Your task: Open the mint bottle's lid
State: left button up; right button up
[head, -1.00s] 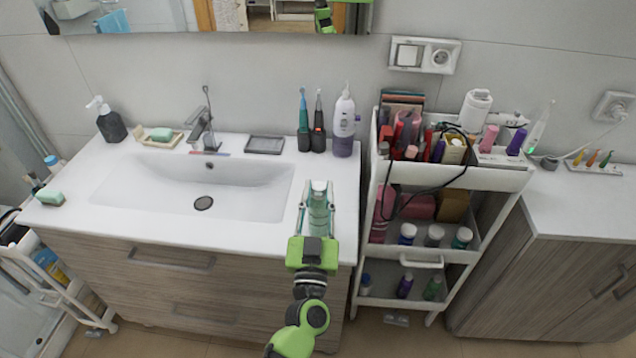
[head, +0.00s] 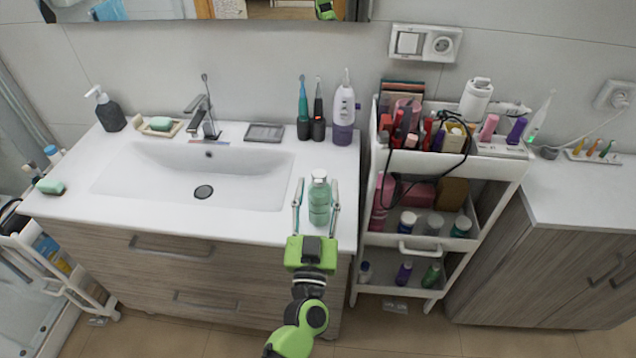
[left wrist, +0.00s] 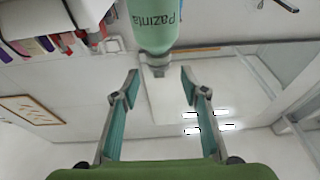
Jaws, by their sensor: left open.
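My left gripper (head: 316,206) is open, with one finger on each side of the bottle in the head view. The left wrist view shows a gap between the fingers (left wrist: 160,87), with the cap near tip level. My right gripper is not in view.
The sink (head: 200,175) lies to the left. Toothbrushes (head: 311,110) and a white-purple bottle (head: 343,108) stand at the back. A white cart (head: 450,165) full of cosmetics stands at the right. The counter around the mint bottle is clear.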

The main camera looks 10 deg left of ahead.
pick_arm(q)
jog(key=v, duration=1)
